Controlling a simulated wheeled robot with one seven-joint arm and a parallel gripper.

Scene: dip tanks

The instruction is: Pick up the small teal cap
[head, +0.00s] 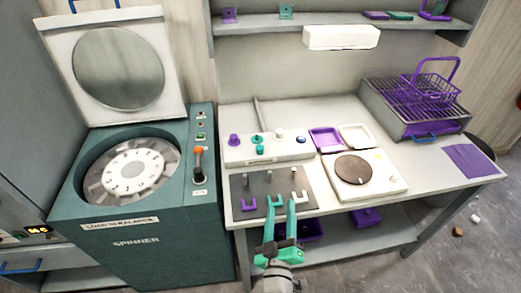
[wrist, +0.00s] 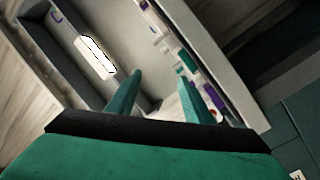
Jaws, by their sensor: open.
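Two small teal pieces show in the head view on the white block on the bench: one at the back (head: 257,139) and one in front of it (head: 260,150). Either may be the teal cap; I cannot tell which. Small teal and purple things there are too blurred to name.
A grey plate (head: 258,184) with upright pegs and purple, teal and white forks lies just beyond my gripper. A purple knob (head: 234,140) stands left of the teal pieces. The spinner (head: 140,235) is at left; a hotplate (head: 365,185) and purple basket (head: 428,90) are at right.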

